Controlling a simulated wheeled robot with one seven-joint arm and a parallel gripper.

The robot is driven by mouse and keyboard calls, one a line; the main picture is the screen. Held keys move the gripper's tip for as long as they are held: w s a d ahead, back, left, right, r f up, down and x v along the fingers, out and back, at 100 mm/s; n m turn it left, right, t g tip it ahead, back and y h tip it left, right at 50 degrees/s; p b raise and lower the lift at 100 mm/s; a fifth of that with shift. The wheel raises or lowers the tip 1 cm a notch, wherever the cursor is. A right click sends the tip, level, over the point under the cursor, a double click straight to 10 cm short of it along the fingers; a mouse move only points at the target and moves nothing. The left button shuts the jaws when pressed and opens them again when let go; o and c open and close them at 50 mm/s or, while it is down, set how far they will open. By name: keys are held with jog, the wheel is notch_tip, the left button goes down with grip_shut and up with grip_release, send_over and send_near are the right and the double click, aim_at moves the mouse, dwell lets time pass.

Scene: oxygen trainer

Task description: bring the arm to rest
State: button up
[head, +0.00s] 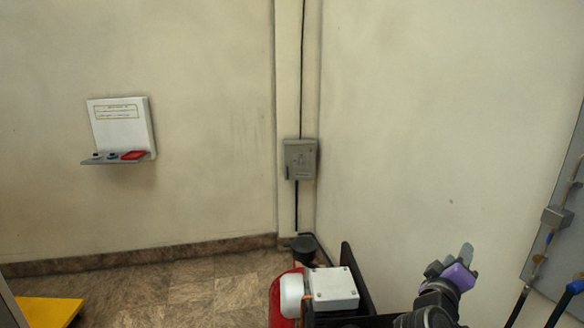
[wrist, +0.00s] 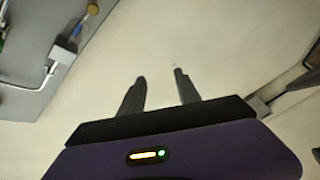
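My gripper (head: 464,254) is at the lower right of the head view, raised in front of the bare right wall. It has a purple body and grey fingers. In the wrist view my gripper (wrist: 160,80) shows two dark fingers standing apart, with only pale wall between them. It is open and holds nothing. My arm's lower links are cut off by the bottom edge of the head view.
A grey panel with pipes (head: 558,220) is on the right wall, near my gripper. A red machine with a white box (head: 333,288) stands at bottom centre. A wall shelf (head: 120,160) holds small items at left. A yellow platform (head: 45,312) lies at lower left.

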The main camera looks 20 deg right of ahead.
jog(key=s+a+f+n+t+y, duration=0.1)
jog(key=s+a+f+t+y, duration=0.25)
jog(key=a, duration=0.35)
jog(key=s+a+f+n+t+y, duration=0.1)
jog(key=s+a+f+t+y, duration=0.2)
jog(key=a, duration=0.5)
jog(key=s+a+f+n+t+y, duration=0.1)
jog(key=s+a+f+t+y, duration=0.2)
jog(key=a, duration=0.4)
jog(key=s+a+m+g+y, duration=0.1)
jog(key=s+a+y, duration=0.1)
jog(key=s, duration=0.7)
jog(key=s+a+m+g+y, duration=0.1)
jog(key=s+a, duration=0.4)
jog(key=s, duration=0.5)
jog(key=s+a+m+g+y, duration=0.1)
jog(key=s+a+g+y, duration=0.1)
jog(key=s, duration=0.8)
jog(key=shift+a+f+y, duration=0.2)
jog(key=shift+a+y, duration=0.25)
jog(key=shift+a, duration=0.5)
